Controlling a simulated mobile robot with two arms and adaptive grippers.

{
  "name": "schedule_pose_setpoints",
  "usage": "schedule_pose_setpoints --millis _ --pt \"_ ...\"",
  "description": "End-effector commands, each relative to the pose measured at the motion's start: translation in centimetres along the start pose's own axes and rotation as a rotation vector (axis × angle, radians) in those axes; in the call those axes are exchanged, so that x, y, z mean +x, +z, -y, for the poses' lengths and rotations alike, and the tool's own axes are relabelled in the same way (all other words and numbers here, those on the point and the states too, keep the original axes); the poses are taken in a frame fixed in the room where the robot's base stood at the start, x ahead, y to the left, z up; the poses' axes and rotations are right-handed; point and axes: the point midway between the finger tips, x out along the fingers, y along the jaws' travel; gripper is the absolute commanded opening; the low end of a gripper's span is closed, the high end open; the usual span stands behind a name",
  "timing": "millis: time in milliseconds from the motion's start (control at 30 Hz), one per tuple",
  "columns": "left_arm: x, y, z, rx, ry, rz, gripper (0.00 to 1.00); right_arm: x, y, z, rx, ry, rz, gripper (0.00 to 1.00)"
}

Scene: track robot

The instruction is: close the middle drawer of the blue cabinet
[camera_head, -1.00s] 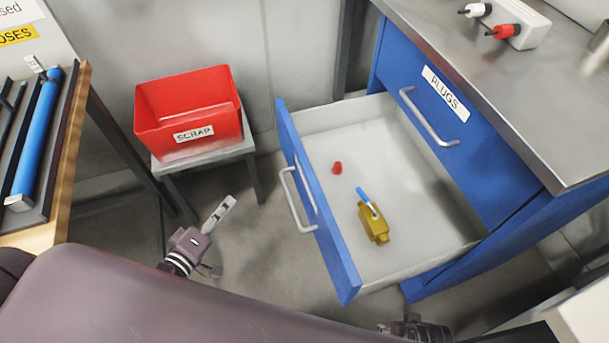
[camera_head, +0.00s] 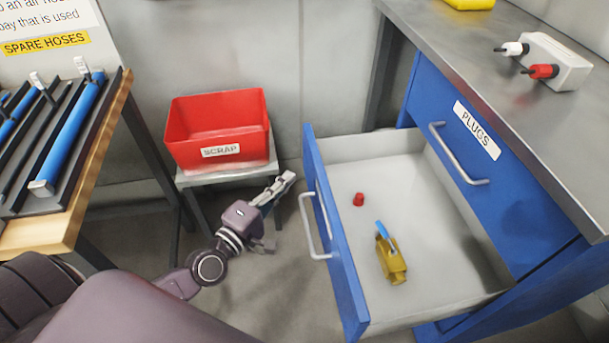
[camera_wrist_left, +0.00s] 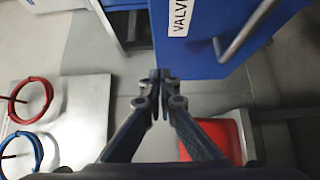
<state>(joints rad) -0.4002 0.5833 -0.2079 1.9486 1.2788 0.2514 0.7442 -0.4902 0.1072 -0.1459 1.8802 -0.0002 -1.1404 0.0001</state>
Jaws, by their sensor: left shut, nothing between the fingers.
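The blue cabinet (camera_head: 535,262) stands at the right in the head view. Its drawer (camera_head: 337,245) below the one marked PLUGS is pulled far out toward the left. A red cap-like piece (camera_head: 358,199) and a brass-coloured valve with a blue lever (camera_head: 391,262) lie inside. The drawer's blue front (camera_wrist_left: 205,35) also shows in the left wrist view, with a label beginning VALV and a metal handle (camera_wrist_left: 245,35). My left gripper (camera_head: 286,181) is shut and empty, left of the drawer front and apart from its handle (camera_head: 310,225). It shows in the left wrist view (camera_wrist_left: 160,78). My right gripper is out of view.
A red SCRAP bin (camera_head: 218,133) sits on a small stand behind my left gripper. A wooden-edged bench with hoses (camera_head: 62,215) is at the left. The closed PLUGS drawer (camera_head: 470,140) lies under the metal worktop (camera_head: 500,85). Floor shows between bench and drawer.

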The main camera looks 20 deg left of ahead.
Motion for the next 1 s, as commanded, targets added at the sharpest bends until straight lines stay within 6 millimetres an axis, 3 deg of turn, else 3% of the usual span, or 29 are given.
schedule_pose_setpoints --millis 67,200,400,1000 --pt "1.5 0.1 -0.3 -0.003 0.004 -0.001 0.00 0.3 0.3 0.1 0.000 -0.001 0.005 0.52" --pt "2.6 1.6 -0.2 -0.005 0.001 0.000 0.00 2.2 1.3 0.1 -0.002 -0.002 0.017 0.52" --pt "3.6 2.7 -0.1 -0.001 0.000 0.000 0.00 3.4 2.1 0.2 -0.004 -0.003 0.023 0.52" --pt "4.4 3.2 -0.1 -0.001 0.001 0.000 0.00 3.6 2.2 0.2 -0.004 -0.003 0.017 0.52"
